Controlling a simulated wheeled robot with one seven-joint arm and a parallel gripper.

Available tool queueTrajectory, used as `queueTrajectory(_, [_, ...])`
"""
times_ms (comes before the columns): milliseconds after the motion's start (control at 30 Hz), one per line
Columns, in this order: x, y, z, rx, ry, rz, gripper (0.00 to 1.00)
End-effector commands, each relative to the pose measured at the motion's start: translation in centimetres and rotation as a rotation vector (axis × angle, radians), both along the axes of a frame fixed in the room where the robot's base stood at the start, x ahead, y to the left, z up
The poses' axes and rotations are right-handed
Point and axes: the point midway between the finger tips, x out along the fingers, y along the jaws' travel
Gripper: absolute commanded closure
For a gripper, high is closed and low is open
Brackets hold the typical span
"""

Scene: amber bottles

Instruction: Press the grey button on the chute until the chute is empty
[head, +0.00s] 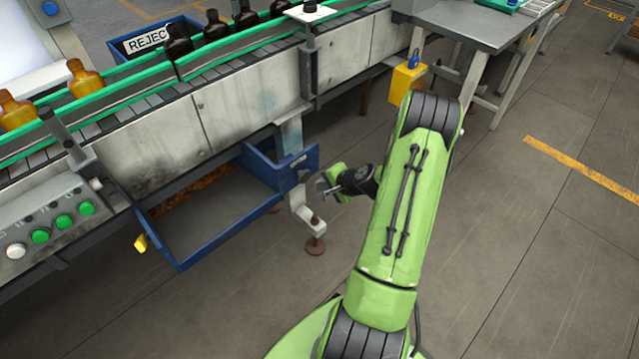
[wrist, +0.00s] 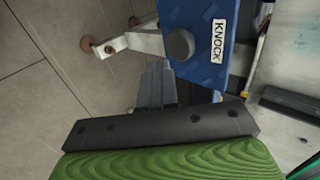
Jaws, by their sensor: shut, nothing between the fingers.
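The blue chute (head: 180,262) sticks out from under the conveyor in the head view. The front part of its grey floor is bare. A brownish-orange patch (head: 203,190) shows at its back, under the conveyor; I cannot tell what it is. In the wrist view the round grey button (wrist: 180,44) is on a blue panel (wrist: 205,75), beside a white KNOCK label (wrist: 218,41). My gripper (head: 322,186) is shut and empty, just right of the chute's end panel (head: 300,163). Its fingers (wrist: 158,84) point toward the button; I cannot tell whether they touch it.
Amber bottles (head: 84,80) and dark bottles (head: 178,45) stand on the green-railed conveyor (head: 240,110). A blue REJECT bin (head: 125,50) is behind it. A conveyor foot (head: 315,244) stands close below my gripper. A grey table (head: 465,22) is at upper right. The right floor is clear.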

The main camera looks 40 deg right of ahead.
Motion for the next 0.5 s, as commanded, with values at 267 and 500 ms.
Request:
queueTrajectory(267, [-3.8, -0.2, 3.7, 0.000, 0.001, -0.003, 1.00])
queueTrajectory(500, [-5.6, -0.2, 5.2, 0.001, 0.001, 0.000, 1.00])
